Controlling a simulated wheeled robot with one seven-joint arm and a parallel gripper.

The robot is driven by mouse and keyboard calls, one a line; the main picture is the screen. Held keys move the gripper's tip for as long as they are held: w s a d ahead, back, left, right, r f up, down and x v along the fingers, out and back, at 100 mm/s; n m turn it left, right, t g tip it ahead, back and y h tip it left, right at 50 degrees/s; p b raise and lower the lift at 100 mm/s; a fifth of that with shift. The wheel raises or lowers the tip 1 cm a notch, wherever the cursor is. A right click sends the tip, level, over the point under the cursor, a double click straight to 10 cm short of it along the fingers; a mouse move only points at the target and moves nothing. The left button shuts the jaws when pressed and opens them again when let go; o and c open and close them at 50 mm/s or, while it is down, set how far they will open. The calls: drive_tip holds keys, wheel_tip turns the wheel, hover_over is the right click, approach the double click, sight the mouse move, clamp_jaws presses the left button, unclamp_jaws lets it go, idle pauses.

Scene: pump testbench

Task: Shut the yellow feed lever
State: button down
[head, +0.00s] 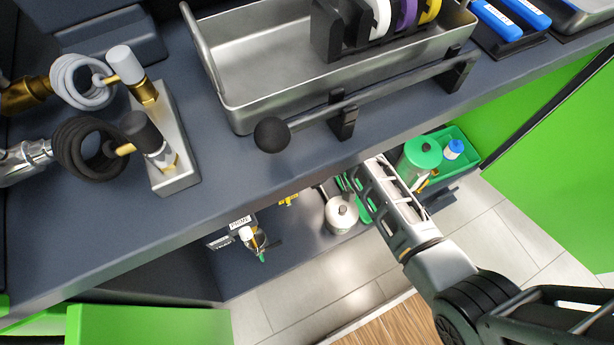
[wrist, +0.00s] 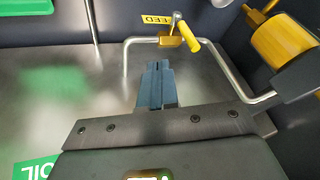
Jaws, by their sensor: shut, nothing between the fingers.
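The yellow feed lever (wrist: 187,36) is in the upper middle of the wrist view. It sits on a small yellow valve body (wrist: 170,41) in a thin silver pipe (wrist: 226,75). The lever slants down to the right, at an angle to the pipe. A yellow FEED label (wrist: 157,21) is behind it. My gripper (wrist: 157,68) is shut and empty, with its blue-grey fingers together below the valve and apart from the lever. In the head view my arm reaches under the bench, and the fingertips are hidden there. A small yellow part (head: 288,199) shows under the bench; I cannot tell if it is this valve.
A larger yellow cylinder (wrist: 283,40) is at the right of the wrist view, close to the pipe. A green OIL label (wrist: 36,168) is at lower left. The bench edge (head: 230,222) overhangs the space. A white-lidded canister (head: 341,213) and green tray (head: 462,150) are below.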

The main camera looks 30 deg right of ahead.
drive_tip(key=p+v, duration=0.2)
drive_tip(key=v, duration=0.6)
drive_tip(key=shift+s+a+r, duration=0.2)
drive_tip(key=shift+r, duration=0.3)
